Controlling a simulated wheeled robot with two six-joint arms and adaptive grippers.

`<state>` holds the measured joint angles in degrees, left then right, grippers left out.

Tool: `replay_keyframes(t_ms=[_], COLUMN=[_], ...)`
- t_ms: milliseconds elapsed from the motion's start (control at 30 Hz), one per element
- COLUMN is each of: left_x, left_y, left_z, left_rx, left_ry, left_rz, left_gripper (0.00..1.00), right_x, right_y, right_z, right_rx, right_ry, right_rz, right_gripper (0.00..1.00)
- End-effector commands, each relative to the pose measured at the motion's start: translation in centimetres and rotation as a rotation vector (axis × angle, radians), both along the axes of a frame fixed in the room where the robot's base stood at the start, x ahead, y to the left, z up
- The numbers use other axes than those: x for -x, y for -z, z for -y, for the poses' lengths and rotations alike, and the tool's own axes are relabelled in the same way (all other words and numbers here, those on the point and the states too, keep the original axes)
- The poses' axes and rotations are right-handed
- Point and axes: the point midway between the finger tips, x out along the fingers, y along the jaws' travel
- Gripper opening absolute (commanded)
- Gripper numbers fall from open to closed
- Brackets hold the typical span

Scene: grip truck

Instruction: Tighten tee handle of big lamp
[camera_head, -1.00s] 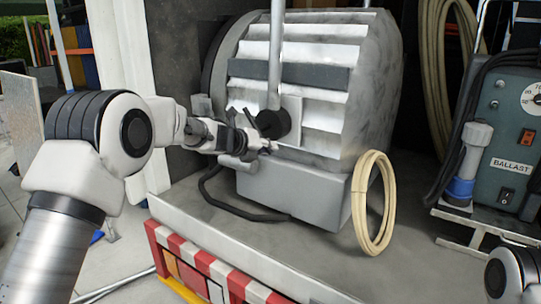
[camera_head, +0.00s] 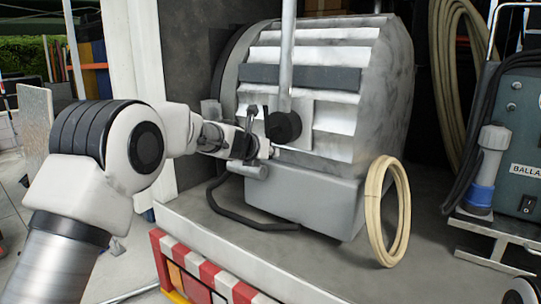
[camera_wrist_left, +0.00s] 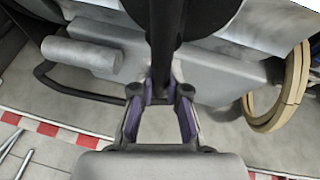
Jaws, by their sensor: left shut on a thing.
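The big lamp (camera_head: 340,120) is a large grey ribbed housing on the truck bed. A black round knob (camera_head: 284,127) sits on its side, with a pale upright pole above it. My left gripper (camera_head: 264,149) is at this knob, and its fingers are largely hidden in the head view. In the left wrist view, a dark bar of the tee handle (camera_wrist_left: 163,38) runs down from the round black part. The purple-padded fingers of my left gripper (camera_wrist_left: 159,98) are closed around its lower end.
A coiled tan cable (camera_head: 376,212) stands on the truck bed (camera_head: 320,260) beside the lamp. A ballast box (camera_head: 520,140) with a blue-collared plug is at right. A black cable (camera_head: 235,215) loops below the lamp. The bed's edge has red-white stripes (camera_head: 215,275).

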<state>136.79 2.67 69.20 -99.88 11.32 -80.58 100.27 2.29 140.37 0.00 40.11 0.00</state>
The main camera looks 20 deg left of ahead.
Motion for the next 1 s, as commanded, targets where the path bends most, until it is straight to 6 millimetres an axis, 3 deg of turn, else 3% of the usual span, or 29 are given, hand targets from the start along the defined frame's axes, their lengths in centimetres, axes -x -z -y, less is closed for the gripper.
replay_keyframes(t_ms=[300,333,400,767,867,1000], left_x=[0.0,0.0,0.0,0.4,1.6,4.7], left_y=[0.3,0.3,0.3,-0.2,-0.8,-2.2], left_z=[0.0,0.0,0.0,-0.1,-0.3,-1.0], left_rx=[-0.003,-0.003,-0.002,-0.001,0.001,0.002], left_ry=[0.001,0.001,0.001,0.001,0.000,-0.001], left_rz=[-0.005,-0.005,-0.005,-0.001,0.000,0.000], left_gripper=[0.00,0.21,0.40,0.40,0.40,0.40], right_x=[0.0,0.0,0.0,0.0,0.0,0.0], right_y=[0.0,0.0,0.0,0.0,0.0,0.0], right_z=[0.0,0.0,0.0,0.0,0.0,0.0], right_rx=[0.000,0.000,0.000,0.000,0.000,0.000], right_ry=[0.000,0.000,0.000,0.000,0.000,0.000], right_rz=[0.000,0.000,0.000,0.000,0.000,0.000], right_gripper=[0.00,0.00,0.00,0.00,0.00,0.00])
